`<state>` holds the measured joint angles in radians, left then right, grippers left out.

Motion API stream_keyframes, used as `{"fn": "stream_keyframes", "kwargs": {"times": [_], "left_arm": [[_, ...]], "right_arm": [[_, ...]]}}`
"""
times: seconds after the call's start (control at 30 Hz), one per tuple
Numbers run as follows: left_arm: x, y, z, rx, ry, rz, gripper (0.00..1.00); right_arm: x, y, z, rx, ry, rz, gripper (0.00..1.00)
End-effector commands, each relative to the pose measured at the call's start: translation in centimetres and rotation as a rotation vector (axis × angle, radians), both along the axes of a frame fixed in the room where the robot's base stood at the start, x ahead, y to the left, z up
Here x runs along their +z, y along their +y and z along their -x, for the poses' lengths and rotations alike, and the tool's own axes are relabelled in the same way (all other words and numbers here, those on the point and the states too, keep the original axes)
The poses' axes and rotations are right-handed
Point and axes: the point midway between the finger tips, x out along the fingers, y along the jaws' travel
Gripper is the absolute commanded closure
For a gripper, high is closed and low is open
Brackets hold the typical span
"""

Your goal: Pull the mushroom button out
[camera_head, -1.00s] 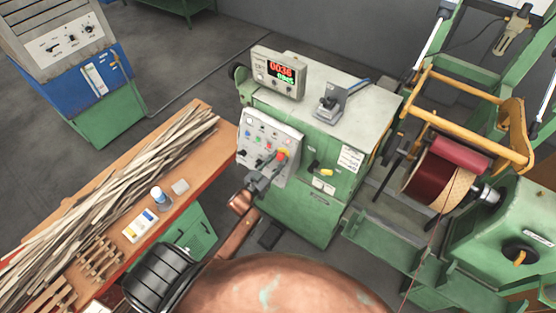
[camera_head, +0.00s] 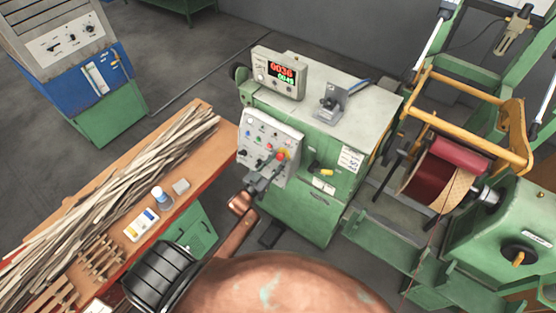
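The red mushroom button (camera_head: 281,155) sits on a yellow surround at the right side of the light grey control panel (camera_head: 256,134), on the front of the green cabinet. My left gripper (camera_head: 268,167) is just below and left of the button, with its fingers pointing up toward it. The button's red head shows beside the fingertips. I cannot tell whether they touch it, and the fingers are too small to tell open from shut. My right gripper is not in view.
A display unit (camera_head: 279,72) with lit red and green digits stands on the green cabinet (camera_head: 300,200). A workbench (camera_head: 208,119) with wooden strips is at left. The winding machine with its dark red coil (camera_head: 431,182) is at right.

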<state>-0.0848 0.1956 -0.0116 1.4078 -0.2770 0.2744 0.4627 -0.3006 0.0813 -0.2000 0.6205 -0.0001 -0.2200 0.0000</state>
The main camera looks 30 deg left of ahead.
Motion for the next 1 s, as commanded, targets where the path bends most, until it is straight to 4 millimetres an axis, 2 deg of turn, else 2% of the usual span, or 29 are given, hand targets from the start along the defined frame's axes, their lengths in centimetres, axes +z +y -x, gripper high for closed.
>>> {"fn": "stream_keyframes", "kwargs": {"times": [0.23, 0.57, 0.67, 1.0], "left_arm": [[0.0, 0.0, 0.1, 0.0, 0.0, 0.0, 0.54], [-0.1, 0.1, 0.5, 0.001, 0.002, 0.0, 0.54], [-0.2, 0.2, 1.6, 0.001, 0.003, 0.0, 0.54], [-0.2, 0.8, 8.5, 0.001, 0.003, 0.001, 0.54]], "right_arm": [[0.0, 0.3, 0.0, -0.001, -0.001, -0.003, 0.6], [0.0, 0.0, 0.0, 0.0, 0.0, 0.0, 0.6], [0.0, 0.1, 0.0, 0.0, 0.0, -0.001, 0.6], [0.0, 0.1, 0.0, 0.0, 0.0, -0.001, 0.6]]}}
